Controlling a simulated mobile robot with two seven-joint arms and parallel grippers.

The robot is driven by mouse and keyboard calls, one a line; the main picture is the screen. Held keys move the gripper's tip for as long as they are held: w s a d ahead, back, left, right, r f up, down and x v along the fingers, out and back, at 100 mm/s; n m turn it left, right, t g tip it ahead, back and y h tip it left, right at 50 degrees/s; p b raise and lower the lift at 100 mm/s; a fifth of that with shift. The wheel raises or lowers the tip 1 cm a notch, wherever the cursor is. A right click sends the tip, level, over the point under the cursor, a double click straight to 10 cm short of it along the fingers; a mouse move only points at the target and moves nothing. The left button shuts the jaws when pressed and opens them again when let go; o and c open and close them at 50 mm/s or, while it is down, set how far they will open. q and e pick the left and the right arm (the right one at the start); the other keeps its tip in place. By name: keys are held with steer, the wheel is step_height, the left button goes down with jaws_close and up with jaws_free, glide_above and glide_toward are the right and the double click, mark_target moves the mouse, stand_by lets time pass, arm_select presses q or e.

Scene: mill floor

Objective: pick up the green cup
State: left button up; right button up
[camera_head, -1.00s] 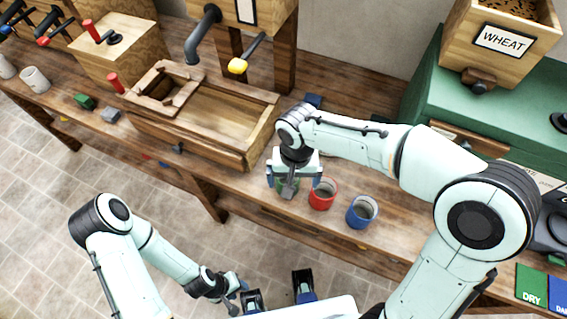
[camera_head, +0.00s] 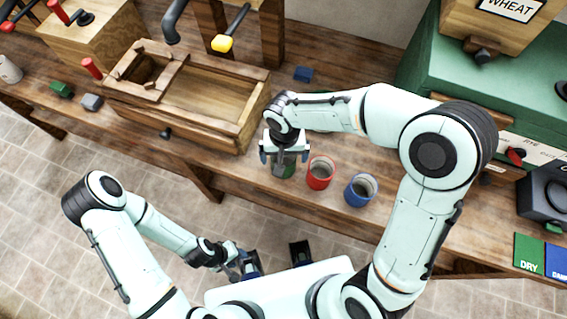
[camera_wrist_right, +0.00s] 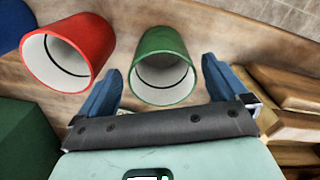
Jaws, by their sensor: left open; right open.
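The green cup (camera_head: 284,171) stands on the wooden bench, partly hidden under my right gripper (camera_head: 284,154). In the right wrist view, the green cup (camera_wrist_right: 160,52) shows its white inside and lies between the two blue fingers of the open right gripper (camera_wrist_right: 160,70). The fingers are on either side of it; I cannot tell whether they touch it. My left gripper (camera_head: 240,267) is low in front of the bench, empty, away from the cups.
A red cup (camera_head: 320,173) stands close to the right of the green one, then a blue cup (camera_head: 360,190). A wooden trough (camera_head: 243,136) is at the left. A green cabinet (camera_head: 500,100) stands at the back right. A blue block (camera_head: 303,73) lies behind.

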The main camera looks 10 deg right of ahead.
step_height(320, 180, down, 4)
steer(key=shift+w+f, duration=0.1)
steer(key=shift+w, duration=0.05)
steer(key=c, duration=1.1)
steer(key=shift+c, duration=0.2)
arm_select(q)
steer(key=r+p, duration=0.1)
steer(key=w+r+p, duration=0.1)
steer(key=shift+w+r, duration=0.2)
steer(key=shift+r, duration=0.1)
arm_select(e)
step_height(320, 180, up, 20)
